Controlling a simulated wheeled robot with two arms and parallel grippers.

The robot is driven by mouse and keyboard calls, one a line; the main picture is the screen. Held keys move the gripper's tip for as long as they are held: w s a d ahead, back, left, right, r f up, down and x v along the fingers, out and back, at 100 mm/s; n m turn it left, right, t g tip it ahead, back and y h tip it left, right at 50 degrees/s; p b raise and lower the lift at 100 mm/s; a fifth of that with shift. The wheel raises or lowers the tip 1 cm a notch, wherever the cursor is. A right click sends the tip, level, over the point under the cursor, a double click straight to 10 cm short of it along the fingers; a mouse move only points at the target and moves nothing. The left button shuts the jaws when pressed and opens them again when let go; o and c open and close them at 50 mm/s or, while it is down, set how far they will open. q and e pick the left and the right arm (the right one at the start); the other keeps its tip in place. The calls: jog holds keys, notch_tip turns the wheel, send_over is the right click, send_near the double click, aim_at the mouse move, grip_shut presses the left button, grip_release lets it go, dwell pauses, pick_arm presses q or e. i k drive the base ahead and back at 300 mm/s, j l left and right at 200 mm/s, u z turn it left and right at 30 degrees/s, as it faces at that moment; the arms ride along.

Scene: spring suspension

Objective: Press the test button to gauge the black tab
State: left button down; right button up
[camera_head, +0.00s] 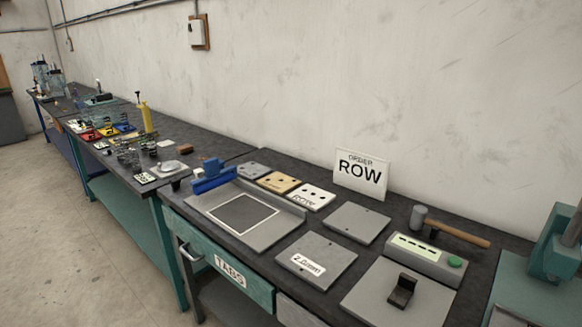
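A black L-shaped piece (401,290), which looks like the black tab, sits on a flat grey plate (368,302) at the front right of the bench. Behind that plate is a grey tester box (418,255) with a pale green display strip. A round green button (455,262), which looks like the test button, is at the box's right end. Nothing touches the piece or the button. Neither of my grippers is in view.
A hammer (455,232) lies behind the tester. A teal machine (556,250) stands at the right edge. Plates (357,222), a "2 Dommel"-like labelled plate (322,252), an "ORDER ROW" sign (361,175) and a blue-handled tray (270,243) fill the bench. A "TABS" drawer (240,285) is below.

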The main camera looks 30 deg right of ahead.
aim_at(455, 262)
jog(key=j+z, duration=0.1)
jog(key=z, duration=0.4)
jog(key=j+z, duration=0.1)
jog(key=z, duration=0.35)
jog(key=j+z, duration=0.1)
jog(key=z, duration=0.4)
jog(key=j+z, duration=0.1)
jog(key=z, duration=0.35)
jog(key=k, duration=0.05)
